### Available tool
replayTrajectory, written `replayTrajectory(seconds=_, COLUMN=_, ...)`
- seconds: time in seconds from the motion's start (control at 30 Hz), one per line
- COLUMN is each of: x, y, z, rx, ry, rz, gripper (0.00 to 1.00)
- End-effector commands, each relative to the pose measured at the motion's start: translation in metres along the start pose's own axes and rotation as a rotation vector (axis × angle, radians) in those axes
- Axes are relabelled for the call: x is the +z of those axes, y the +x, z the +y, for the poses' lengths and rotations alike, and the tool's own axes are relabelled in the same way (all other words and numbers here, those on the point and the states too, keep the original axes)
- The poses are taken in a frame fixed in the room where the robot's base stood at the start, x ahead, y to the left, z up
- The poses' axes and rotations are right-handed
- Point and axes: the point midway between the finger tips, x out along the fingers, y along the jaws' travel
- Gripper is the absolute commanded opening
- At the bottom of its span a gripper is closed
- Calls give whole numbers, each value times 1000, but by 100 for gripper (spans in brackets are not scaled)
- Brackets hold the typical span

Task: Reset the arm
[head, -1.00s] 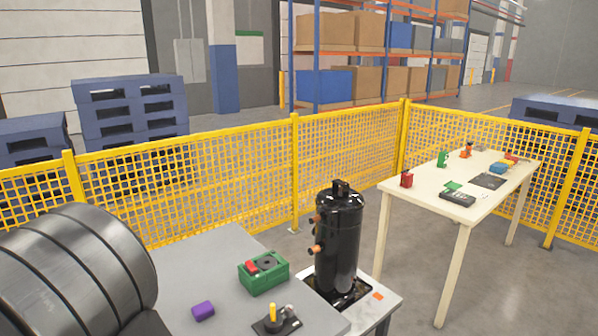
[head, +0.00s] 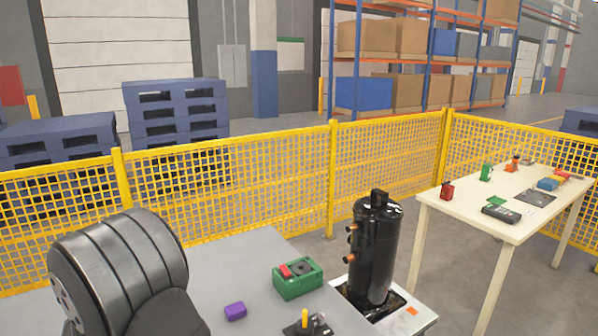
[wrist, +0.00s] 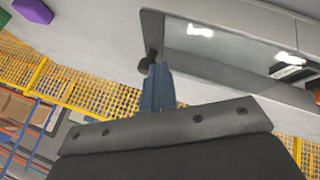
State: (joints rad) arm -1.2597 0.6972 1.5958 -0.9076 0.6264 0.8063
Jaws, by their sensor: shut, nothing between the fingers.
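My gripper (wrist: 157,72) shows in the wrist view as narrow blue-grey fingers, closed together and holding nothing. They stand out from a dark grey mount plate with bolts, in front of a grey surface. I cannot tell if the fingertips touch anything. The gripper is out of sight in the head view, where a large dark ribbed link of my arm fills the lower left. A black compressor (head: 374,250) stands upright on a small stand (head: 415,318) at the right.
A grey table (head: 238,272) carries a green box (head: 298,284), a purple block (head: 235,311) and a dark fixture with a yellow peg (head: 304,318). The purple block also shows in the wrist view (wrist: 33,10). A yellow mesh fence (head: 230,200) encloses the area. A cream table (head: 470,192) holds several small items.

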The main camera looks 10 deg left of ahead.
Motion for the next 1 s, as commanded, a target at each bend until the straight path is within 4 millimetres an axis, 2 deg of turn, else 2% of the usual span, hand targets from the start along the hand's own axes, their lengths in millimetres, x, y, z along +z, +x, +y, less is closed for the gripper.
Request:
replayTrajectory(seconds=0.33, x=0, y=-2, z=-3, rx=1, ry=0, rz=-1, gripper=0)
replayTrajectory(seconds=0.53, x=-2, y=-15, z=-27, rx=-3, ry=-4, rz=4, gripper=0)
replayTrajectory(seconds=0.6, x=-2, y=-28, z=-35, rx=-4, ry=-3, rz=6, gripper=0)
replayTrajectory(seconds=1.0, x=-3, y=-105, z=-35, rx=-4, ry=0, rz=8, gripper=0)
